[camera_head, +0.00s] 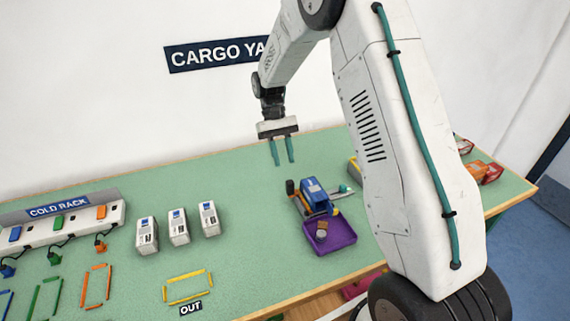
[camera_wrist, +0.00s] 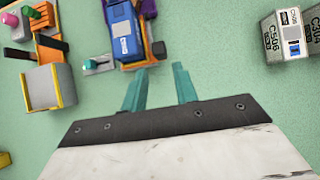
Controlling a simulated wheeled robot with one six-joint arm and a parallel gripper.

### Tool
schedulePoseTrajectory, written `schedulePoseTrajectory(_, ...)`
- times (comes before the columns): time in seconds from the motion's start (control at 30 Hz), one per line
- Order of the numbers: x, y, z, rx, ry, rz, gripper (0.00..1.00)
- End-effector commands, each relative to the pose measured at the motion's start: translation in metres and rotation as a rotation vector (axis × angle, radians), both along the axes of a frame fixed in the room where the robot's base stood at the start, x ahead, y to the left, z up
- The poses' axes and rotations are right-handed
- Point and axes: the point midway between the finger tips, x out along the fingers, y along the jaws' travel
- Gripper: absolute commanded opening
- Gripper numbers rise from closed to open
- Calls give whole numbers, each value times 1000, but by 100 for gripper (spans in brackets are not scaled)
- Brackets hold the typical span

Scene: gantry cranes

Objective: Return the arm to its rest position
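My gripper (camera_head: 283,153) hangs from my white arm above the green table, its two teal fingers pointing down. The fingers are apart, with nothing between them. In the wrist view my gripper (camera_wrist: 160,88) is also open and empty, over bare table. The arm is bent, with the forearm reaching over the table. A vehicle with a blue container (camera_head: 314,194) stands below and to the right of the fingers, next to a purple tray (camera_head: 346,236). The blue container also shows in the wrist view (camera_wrist: 123,30), beyond the fingertips and apart from them.
White containers (camera_head: 178,227) stand in a row at the middle left. The cold rack (camera_head: 75,233) is at the far left. A yellow outline (camera_head: 188,287) lies at the front by the OUT label. A grey-and-orange machine (camera_wrist: 45,88) shows in the wrist view. Red packs (camera_head: 484,172) are at right.

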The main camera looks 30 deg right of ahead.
Motion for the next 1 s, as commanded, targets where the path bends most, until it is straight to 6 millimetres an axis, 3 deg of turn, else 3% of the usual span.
schedulePoseTrajectory(0.47, 1, 0, -1, 0, -7, 1, 29)
schedulePoseTrajectory(0.6, -23, 1, -9, 1, 15, 4, 29)
schedulePoseTrajectory(0.77, -58, 5, 26, -2, -33, 11, 29)
schedulePoseTrajectory(1.0, -124, 12, 91, -11, -162, 27, 29)
